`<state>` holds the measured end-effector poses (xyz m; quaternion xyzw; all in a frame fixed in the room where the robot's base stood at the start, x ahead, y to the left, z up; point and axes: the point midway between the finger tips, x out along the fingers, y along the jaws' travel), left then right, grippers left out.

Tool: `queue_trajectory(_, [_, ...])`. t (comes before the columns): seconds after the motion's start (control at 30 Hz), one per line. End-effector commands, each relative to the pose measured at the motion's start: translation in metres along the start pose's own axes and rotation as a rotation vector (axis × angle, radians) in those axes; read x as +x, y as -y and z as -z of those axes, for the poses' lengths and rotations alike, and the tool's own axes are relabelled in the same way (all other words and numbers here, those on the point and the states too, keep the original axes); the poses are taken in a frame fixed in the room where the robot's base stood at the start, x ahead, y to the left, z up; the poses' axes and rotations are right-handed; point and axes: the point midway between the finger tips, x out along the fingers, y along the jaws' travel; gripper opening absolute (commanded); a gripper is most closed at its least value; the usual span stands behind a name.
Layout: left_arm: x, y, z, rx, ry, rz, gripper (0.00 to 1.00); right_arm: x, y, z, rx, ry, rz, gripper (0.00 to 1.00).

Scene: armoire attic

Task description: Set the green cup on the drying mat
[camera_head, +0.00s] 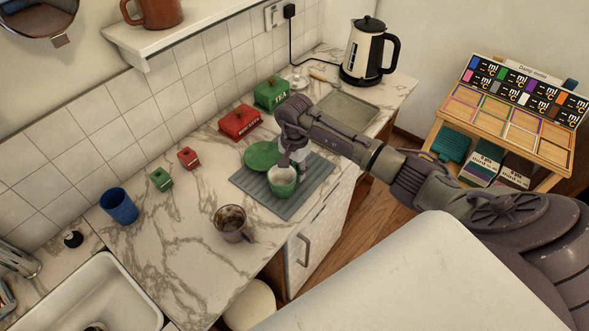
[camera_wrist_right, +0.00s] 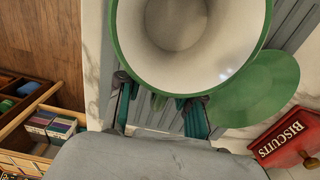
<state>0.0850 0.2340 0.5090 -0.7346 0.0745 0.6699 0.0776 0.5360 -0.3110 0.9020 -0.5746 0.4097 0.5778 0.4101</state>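The green cup (camera_head: 281,184), white inside, stands upright over the grey ribbed drying mat (camera_head: 292,207) and appears to rest on it. In the right wrist view the cup (camera_wrist_right: 122,40) fills the top, its opening facing the camera. My right gripper (camera_head: 290,163) is at the cup's far side. Its two fingers (camera_wrist_right: 158,108) are spread apart, with a small green part, perhaps the handle, in the gap between them. The fingertips are partly hidden under the cup's rim. A green saucer (camera_head: 261,155) lies beside the cup. My left gripper is not in view.
Red (camera_head: 239,122) and green (camera_head: 271,93) tins stand behind the mat. A glass mug (camera_head: 231,224), blue cup (camera_head: 119,206) and small red and green boxes are to the left. A kettle (camera_head: 367,55) stands at the back. The sink (camera_head: 110,290) is at lower left.

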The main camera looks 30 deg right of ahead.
Motion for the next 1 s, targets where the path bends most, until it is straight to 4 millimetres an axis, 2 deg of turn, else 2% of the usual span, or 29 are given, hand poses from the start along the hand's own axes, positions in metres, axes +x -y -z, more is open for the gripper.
queue_trajectory(0.23, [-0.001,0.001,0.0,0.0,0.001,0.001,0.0,-0.008,0.001,0.001,0.0,-0.001,0.002,0.36])
queue_trajectory(0.37, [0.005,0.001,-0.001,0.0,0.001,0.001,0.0,-0.031,0.001,0.002,-0.002,-0.004,0.005,0.36])
queue_trajectory(0.7, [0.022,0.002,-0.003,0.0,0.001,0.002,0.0,-0.1,0.001,0.001,0.0,-0.002,0.004,0.36])
queue_trajectory(0.83, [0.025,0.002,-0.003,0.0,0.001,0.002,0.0,-0.116,0.001,0.0,-0.001,-0.001,0.002,0.36])
queue_trajectory(1.0, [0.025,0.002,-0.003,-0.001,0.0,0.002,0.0,-0.123,0.0,0.0,0.0,0.0,0.0,0.36])
